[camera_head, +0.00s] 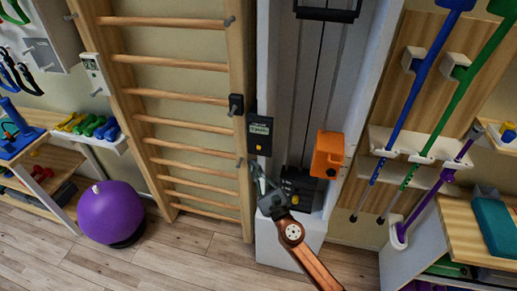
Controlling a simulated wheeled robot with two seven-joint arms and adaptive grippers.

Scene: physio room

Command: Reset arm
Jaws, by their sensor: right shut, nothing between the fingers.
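My right arm comes in from the bottom edge, right of the middle, with a copper-brown forearm. Its dark grey gripper (257,170) points up and left, shut and empty. It is in front of the tall white pulley machine (276,85), just below a small black box with a display (260,134). I cannot tell whether the gripper touches the machine. An orange block (328,153) is on the machine, right of the gripper and apart from it. My left arm and gripper do not show.
Wooden wall bars (180,98) stand left of the machine. A purple ball (110,212) is on the floor beside a shelf with dumbbells. A wooden-topped cabinet (470,236) is at lower right. Floor at lower left is clear.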

